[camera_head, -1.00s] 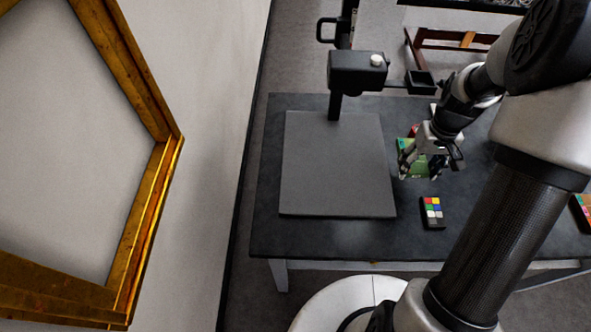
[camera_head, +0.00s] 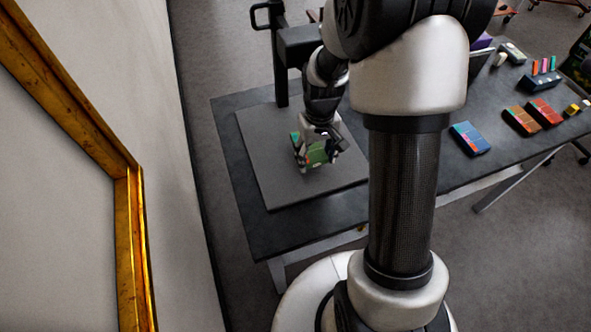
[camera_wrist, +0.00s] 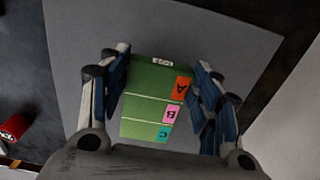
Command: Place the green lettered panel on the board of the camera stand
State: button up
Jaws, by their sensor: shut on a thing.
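The green lettered panel (camera_wrist: 150,108) shows between my fingers in the wrist view, with orange A, pink B and teal C tabs along its right side. My gripper (camera_wrist: 158,90) is shut on it, one finger at each side edge. In the head view the panel (camera_head: 318,154) hangs in my gripper (camera_head: 318,158) over the grey board (camera_head: 265,165) of the camera stand (camera_head: 281,60). The board (camera_wrist: 215,40) also fills much of the wrist view behind the panel. I cannot tell whether the panel touches the board.
A blue box (camera_head: 470,139), a brown box (camera_head: 521,121) and a red box (camera_head: 546,112) lie on the dark table right of my arm. A red cylinder (camera_wrist: 13,127) shows at the wrist view's left. A gilt frame (camera_head: 75,110) stands at far left.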

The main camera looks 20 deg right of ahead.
send_over(295, 177)
jog(key=shift+d+b, duration=0.25)
jog(key=shift+b, duration=0.15)
jog(key=shift+a+f+b, duration=0.2)
jog(key=shift+f+b, duration=0.65)
jog(key=shift+f, duration=0.9)
jog(key=shift+f, duration=0.1)
jog(key=o, duration=1.2)
notch_tip(295, 177, up, 12)
jog(key=p, duration=0.4)
jog(key=s+r+t, duration=0.1)
jog(key=s+r, duration=0.4)
jog(key=s, duration=0.1)
jog(key=s+a+r+t, duration=0.1)
jog(key=s+r+t, duration=0.1)
jog(key=s+r, duration=0.3)
jog(key=s+a+r+t, duration=0.1)
jog(key=s+r, duration=0.4)
jog(key=s, duration=0.3)
jog(key=shift+a+r+t, duration=0.15)
jog(key=shift+r+t, duration=0.15)
